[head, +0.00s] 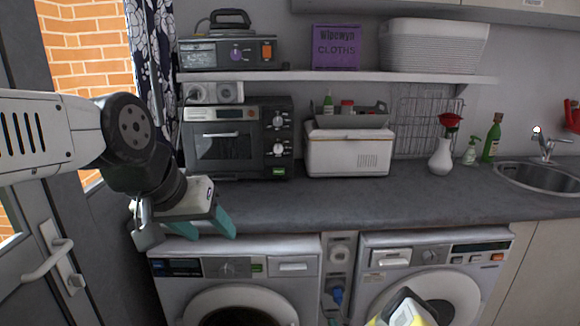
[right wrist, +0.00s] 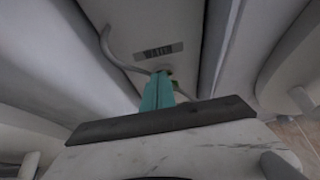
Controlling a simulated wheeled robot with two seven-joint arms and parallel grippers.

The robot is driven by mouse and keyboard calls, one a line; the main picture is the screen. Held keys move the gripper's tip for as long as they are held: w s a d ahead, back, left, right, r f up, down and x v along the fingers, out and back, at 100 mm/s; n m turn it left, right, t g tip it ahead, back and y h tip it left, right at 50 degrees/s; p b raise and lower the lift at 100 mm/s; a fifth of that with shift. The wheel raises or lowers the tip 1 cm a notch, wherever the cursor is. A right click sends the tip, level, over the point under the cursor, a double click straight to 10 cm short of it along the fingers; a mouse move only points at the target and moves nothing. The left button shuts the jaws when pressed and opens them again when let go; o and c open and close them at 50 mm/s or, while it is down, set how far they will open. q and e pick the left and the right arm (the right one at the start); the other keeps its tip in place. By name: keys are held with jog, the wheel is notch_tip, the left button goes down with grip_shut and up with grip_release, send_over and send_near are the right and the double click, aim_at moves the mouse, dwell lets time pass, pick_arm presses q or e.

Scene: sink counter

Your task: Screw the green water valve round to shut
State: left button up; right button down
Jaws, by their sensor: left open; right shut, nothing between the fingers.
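In the right wrist view, my right gripper (right wrist: 161,76) has its teal fingers shut together, with nothing seen between them. The fingertips are at a grey panel with a WATER label (right wrist: 157,51). A small green piece, probably the green water valve (right wrist: 178,85), shows just right of the fingers; most of it is hidden, and I cannot tell whether they touch. The valve is not clearly seen in the head view. My left gripper (head: 214,234) is open and empty, by the counter's front edge above the left washing machine.
A grey panel with a blue fitting (head: 337,295) sits in the narrow gap between the left washing machine (head: 212,268) and the right washing machine (head: 408,247). The counter (head: 300,206) above has a clear front strip. In the right wrist view, a grey hose (right wrist: 122,60) runs beside the label.

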jog(key=shift+r, duration=0.1)
jog(key=s, duration=0.6)
jog(key=shift+r, duration=0.25)
